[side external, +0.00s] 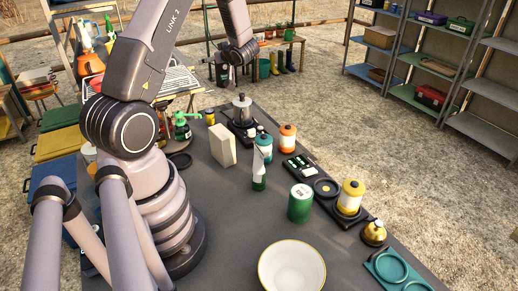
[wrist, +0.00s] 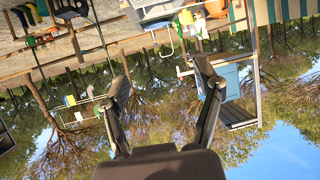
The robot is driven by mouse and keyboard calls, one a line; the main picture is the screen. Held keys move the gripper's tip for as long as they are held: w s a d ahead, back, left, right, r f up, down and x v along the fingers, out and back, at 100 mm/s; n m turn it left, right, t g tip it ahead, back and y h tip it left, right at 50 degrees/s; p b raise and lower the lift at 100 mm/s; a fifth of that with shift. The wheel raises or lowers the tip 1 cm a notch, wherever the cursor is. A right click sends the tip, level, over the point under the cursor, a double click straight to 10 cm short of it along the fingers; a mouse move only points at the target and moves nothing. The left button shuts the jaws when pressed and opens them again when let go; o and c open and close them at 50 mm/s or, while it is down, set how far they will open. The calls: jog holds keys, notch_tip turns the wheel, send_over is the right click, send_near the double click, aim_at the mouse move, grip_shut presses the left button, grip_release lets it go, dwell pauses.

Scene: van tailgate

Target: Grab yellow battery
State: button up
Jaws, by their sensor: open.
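A yellow canister-like item with a pale band and a dark top (side external: 351,197), which looks like the yellow battery, stands upright on a black base on the right part of the dark table (side external: 225,235) in the side external view. My gripper (wrist: 160,82) shows in the wrist view with its two dark fingers spread wide and nothing between them. That view is upside down and faces trees, sky and outdoor furniture, so the yellow item is not in it. I cannot make out the gripper's fingers in the side external view.
Near the yellow item stand a green canister (side external: 300,203), a brass-coloured canister (side external: 374,232) and a teal tray (side external: 396,271). An orange canister (side external: 287,138), a green-and-white bottle (side external: 261,165) and a cream block (side external: 222,145) stand farther back. A white bowl (side external: 291,268) is in front.

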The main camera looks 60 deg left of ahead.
send_near(209, 110)
jog(key=x, duration=0.3)
jog(key=shift+w+f, duration=0.1)
jog(key=x, duration=0.7)
jog(key=shift+a, duration=0.2)
jog(key=shift+c, duration=0.2)
grip_shut()
